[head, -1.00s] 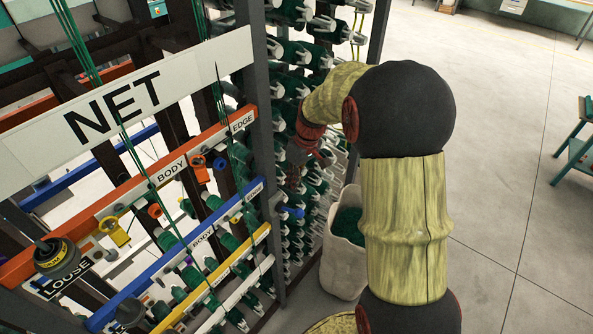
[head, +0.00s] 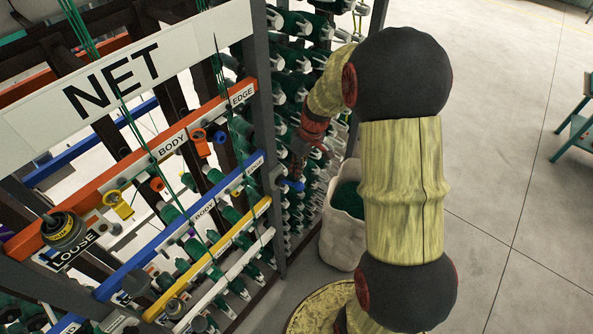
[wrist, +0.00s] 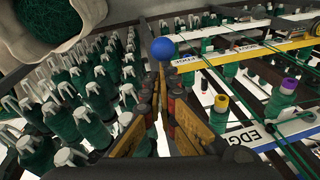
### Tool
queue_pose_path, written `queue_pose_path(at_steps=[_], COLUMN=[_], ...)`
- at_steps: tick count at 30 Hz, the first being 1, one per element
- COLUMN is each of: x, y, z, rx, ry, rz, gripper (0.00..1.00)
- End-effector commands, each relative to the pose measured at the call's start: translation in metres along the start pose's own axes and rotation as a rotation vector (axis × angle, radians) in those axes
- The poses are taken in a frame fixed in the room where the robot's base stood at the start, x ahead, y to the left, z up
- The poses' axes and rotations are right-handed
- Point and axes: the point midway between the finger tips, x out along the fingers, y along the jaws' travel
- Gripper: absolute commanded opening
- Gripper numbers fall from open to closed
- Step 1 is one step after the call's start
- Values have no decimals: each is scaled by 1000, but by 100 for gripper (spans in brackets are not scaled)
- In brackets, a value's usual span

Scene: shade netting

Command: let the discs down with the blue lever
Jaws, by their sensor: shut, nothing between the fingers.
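The blue lever (head: 290,184) sticks out to the right from the dark upright post at the end of the blue rail (head: 165,245). Its round blue knob shows in the wrist view (wrist: 162,50), just beyond my fingertips. My gripper (head: 296,172) is shut and empty, close above the lever; it also shows in the wrist view (wrist: 158,88). I cannot tell whether the fingertips touch the knob. I cannot clearly make out the discs; the small fittings along the rails are partly hidden by green threads and spools.
A rack of green spools (head: 300,80) stands behind the post, close to my arm. A white sack with green netting (head: 343,235) stands on the floor beside it. A NET sign (head: 180,50) and orange rail (head: 130,170) are at left. Open floor lies right.

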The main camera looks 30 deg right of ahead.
Motion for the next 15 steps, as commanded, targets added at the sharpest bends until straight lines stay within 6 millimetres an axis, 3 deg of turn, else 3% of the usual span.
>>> queue_pose_path(at_steps=[15], x=[4], y=[2], z=[6], rx=[-7], ry=[57], rz=[-7], gripper=[0])
